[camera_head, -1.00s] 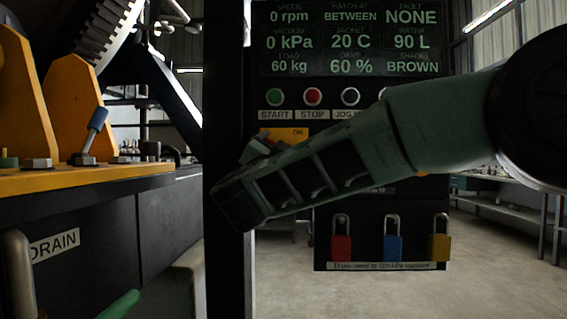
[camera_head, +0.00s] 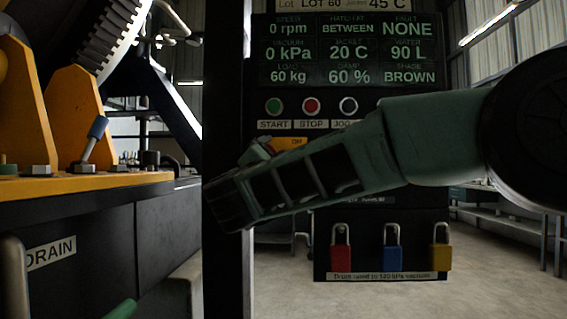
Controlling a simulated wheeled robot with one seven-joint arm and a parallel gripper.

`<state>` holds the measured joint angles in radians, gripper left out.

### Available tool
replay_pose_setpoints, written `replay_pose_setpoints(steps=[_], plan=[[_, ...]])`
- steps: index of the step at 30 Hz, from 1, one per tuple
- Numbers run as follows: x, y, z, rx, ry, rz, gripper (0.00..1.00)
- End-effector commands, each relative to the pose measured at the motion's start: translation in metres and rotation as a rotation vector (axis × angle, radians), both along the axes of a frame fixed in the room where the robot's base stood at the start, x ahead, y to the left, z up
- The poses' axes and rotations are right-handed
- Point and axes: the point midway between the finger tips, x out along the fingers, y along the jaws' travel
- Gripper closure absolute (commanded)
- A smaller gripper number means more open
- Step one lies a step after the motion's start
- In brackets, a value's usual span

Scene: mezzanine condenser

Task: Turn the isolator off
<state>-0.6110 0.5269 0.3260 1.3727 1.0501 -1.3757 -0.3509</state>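The control panel (camera_head: 262,85) stands ahead, behind my arm. A yellow plate (camera_head: 291,141) below its START and STOP buttons shows just above my arm. Its small lettering looks like OFF but is blurred and partly covered. The isolator's handle cannot be made out; my green arm covers the panel area below the plate. The dark end of my arm, with my gripper (camera_head: 229,205), lies at the left edge of the panel, in front of the black post. The fingers cannot be made out, and whether they touch anything is hidden.
Red (camera_head: 341,257), blue (camera_head: 393,257) and yellow (camera_head: 441,256) padlocks hang low on the panel. A black post (camera_head: 222,90) stands left of it. A yellow-topped machine bed (camera_head: 80,185) with a blue-grey-tipped lever (camera_head: 95,140) fills the left. Open floor lies at lower right.

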Motion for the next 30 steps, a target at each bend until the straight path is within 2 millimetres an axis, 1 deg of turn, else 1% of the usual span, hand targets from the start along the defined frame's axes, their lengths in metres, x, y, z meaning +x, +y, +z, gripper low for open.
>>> replay_pose_setpoints(steps=[7, 11, 14, 24, 30], plan=[[-0.001, 0.0, 0.0, -0.002, 0.0, 0.0, 0.0], [-0.01, 0.004, -0.002, -0.002, -0.001, 0.001, 0.0], [-0.025, 0.009, -0.007, -0.002, -0.001, 0.004, 0.0], [-0.097, 0.034, -0.029, -0.002, 0.0, 0.004, 0.0], [-0.134, 0.046, -0.04, -0.002, 0.0, 0.003, 0.0]])
